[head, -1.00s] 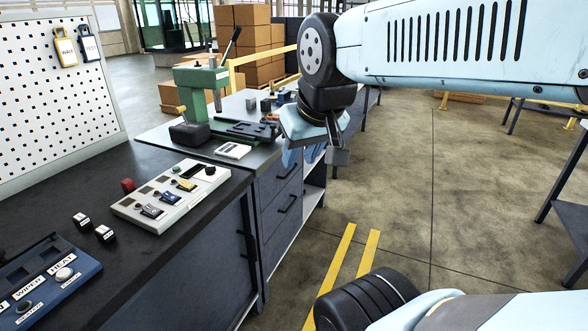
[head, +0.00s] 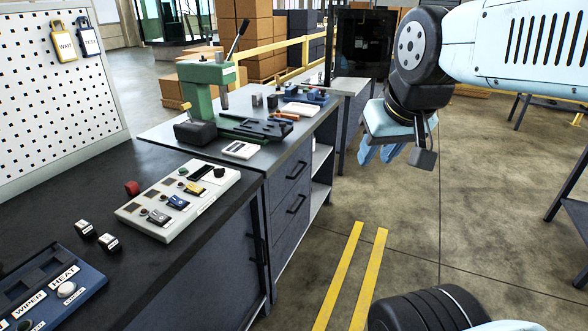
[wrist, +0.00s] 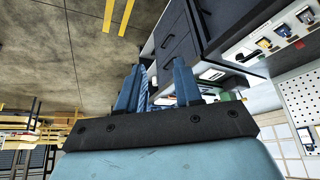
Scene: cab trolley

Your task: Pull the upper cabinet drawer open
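The dark grey cabinet (head: 268,222) stands under the bench with the green press. Its upper drawer (head: 283,178) has a black bar handle (head: 297,169) and looks shut. A lower drawer (head: 284,222) with its own handle (head: 298,203) is below it, also shut. My gripper (head: 379,153) hangs to the right of the drawers, apart from them, over the aisle. In the wrist view my gripper (wrist: 158,88) shows blue fingers with an empty gap between them. The cabinet front (wrist: 178,40) appears upside down beyond the fingers in that view.
The green press (head: 207,85) and a white button panel (head: 178,200) stand on the worktops. Open shelves lie right of the drawers. A dark screen (head: 362,45) stands farther back. The floor (head: 430,220) before the drawers is clear, with yellow stripes (head: 350,270).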

